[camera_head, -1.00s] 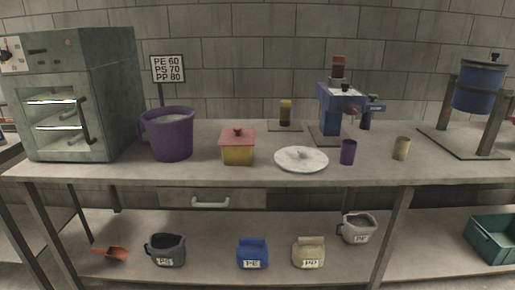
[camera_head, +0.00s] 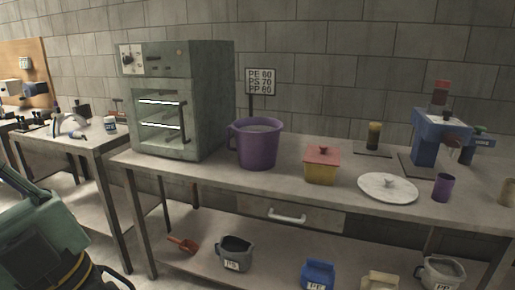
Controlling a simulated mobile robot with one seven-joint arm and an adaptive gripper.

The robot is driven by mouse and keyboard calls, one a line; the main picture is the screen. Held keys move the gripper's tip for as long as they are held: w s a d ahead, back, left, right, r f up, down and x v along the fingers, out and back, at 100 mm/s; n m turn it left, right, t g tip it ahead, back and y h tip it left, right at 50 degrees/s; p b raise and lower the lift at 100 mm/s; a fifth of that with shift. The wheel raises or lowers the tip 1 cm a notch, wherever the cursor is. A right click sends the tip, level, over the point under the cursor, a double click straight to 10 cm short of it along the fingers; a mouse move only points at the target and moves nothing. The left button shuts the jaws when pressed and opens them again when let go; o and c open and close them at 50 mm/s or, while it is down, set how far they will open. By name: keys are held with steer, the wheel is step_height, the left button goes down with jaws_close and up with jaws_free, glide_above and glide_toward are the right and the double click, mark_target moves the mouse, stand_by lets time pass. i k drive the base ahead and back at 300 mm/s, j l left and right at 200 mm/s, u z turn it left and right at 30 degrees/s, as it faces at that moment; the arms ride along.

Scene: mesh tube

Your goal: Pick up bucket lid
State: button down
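A round, pale marbled lid (camera_head: 388,188) with a small knob on top lies flat on the workbench, right of centre. I take it for the bucket lid. The purple bucket (camera_head: 258,146) stands upright and uncovered on the same bench, to the left of the lid, with pale contents showing inside. A yellow box with a red lid (camera_head: 322,164) stands between them. My gripper is not in view, so its state and its place relative to the lid are not shown.
A purple cup (camera_head: 443,187) stands just right of the lid. A grey-green oven (camera_head: 178,100) stands left of the bucket. A blue machine (camera_head: 438,138) is behind the lid. A green, black and yellow object (camera_head: 40,235) fills the lower left. The bench's front strip is clear.

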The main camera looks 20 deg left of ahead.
mark_target(388, 188)
steer(key=i+z, duration=0.15)
steer(key=i, duration=0.3)
steer(key=i+j+z, duration=0.2)
steer(key=i, duration=0.3)
steer(key=i+j+z, duration=0.15)
steer(key=i, duration=0.3)
steer(key=i+j+z, duration=0.15)
steer(key=i, duration=0.3)
